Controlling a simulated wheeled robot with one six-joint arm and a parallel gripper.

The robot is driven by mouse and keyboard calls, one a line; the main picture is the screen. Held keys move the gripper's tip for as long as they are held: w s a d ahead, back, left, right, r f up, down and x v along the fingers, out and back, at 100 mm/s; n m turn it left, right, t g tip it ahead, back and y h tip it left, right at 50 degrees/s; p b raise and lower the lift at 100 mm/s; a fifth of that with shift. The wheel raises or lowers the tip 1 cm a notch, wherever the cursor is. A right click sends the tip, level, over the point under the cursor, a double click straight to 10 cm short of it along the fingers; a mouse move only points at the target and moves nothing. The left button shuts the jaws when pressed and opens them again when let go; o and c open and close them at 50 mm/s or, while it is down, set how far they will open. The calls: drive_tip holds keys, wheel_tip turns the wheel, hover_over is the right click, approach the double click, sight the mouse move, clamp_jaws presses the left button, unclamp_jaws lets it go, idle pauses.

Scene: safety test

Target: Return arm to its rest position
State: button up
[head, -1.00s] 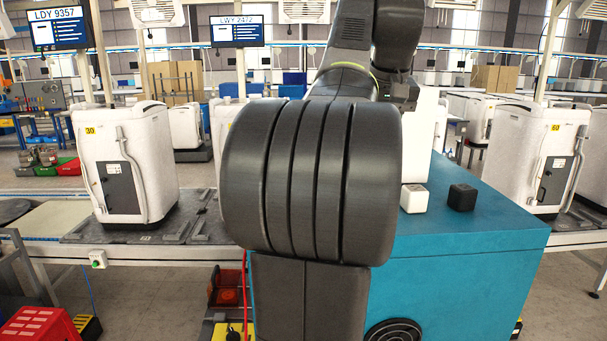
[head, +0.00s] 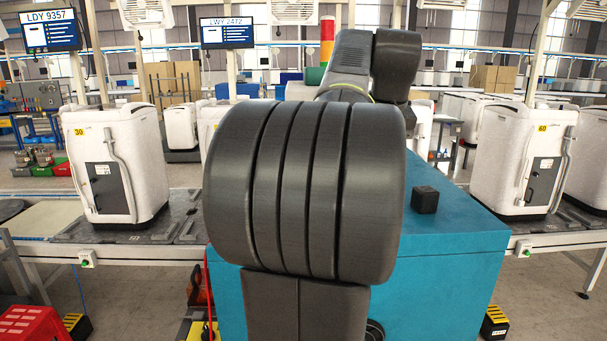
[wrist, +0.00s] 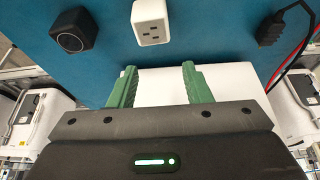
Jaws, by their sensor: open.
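My gripper (wrist: 158,72) shows in the wrist view with two green fingers apart and nothing between them. A white cube with socket slots (wrist: 151,21) sits on the blue table top, beyond the fingertips. A black cube with a round button (wrist: 73,31) sits to its left; the black cube also shows in the head view (head: 425,200). A black plug (wrist: 271,31) with red and black cables lies at the right. A white surface (wrist: 230,86) lies behind the fingers. In the head view my bulky arm hides the gripper and the white cube.
The blue table (head: 455,275) stands in front of me. White machines (head: 115,165) stand on a conveyor at left, and another (head: 525,160) at right. A red crate (head: 30,325) is at lower left. A red, yellow and green stack light (head: 327,40) rises behind my arm.

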wheel_tip(320, 180, down, 3)
drive_tip(key=shift+a+r, duration=0.15)
drive_tip(key=shift+f, duration=0.6)
